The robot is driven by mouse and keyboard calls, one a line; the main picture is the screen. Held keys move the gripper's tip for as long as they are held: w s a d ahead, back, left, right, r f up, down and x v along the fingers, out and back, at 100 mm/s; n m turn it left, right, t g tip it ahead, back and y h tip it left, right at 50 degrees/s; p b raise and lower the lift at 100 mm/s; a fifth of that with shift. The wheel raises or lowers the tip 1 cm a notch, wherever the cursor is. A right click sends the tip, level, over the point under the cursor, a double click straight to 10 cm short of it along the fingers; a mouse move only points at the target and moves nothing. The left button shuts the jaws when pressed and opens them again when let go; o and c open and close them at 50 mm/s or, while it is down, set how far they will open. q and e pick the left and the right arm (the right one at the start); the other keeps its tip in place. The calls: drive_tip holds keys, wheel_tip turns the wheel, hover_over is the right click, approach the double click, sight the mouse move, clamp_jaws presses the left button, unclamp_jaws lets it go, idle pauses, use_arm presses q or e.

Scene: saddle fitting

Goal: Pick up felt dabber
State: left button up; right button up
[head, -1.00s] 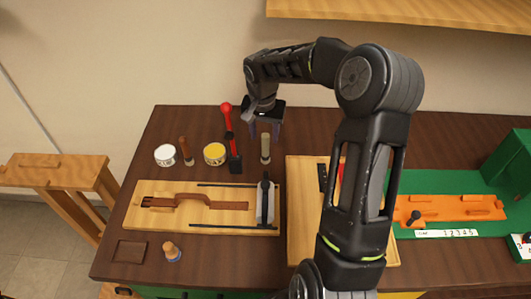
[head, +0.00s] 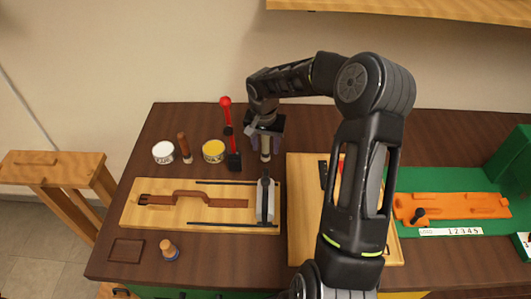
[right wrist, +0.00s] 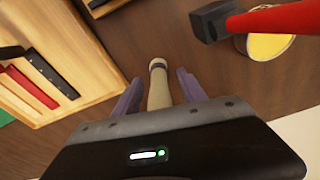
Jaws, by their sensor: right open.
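The felt dabber, as I take it, is a slim pale beige stick (head: 265,156) with a dark band, standing at the back of the bench. In the right wrist view the pale stick (right wrist: 159,88) lies between the two purple-grey fingers, with a small gap on each side. My right gripper (head: 265,146) is open and reaches down around it from above. Its upper part is hidden by the gripper. My left gripper is not in view.
A hammer-like tool with a red handle (head: 226,112) stands just left of the gripper. A yellow-topped tin (head: 213,150), a brown-handled brush (head: 184,146) and a white tin (head: 163,152) stand further left. A wooden board (head: 140,217) with a strap lies in front.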

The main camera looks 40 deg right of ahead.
drive_tip(key=shift+r, duration=0.1)
drive_tip(key=shift+c, duration=0.4)
clamp_jaws()
idle(0.3)
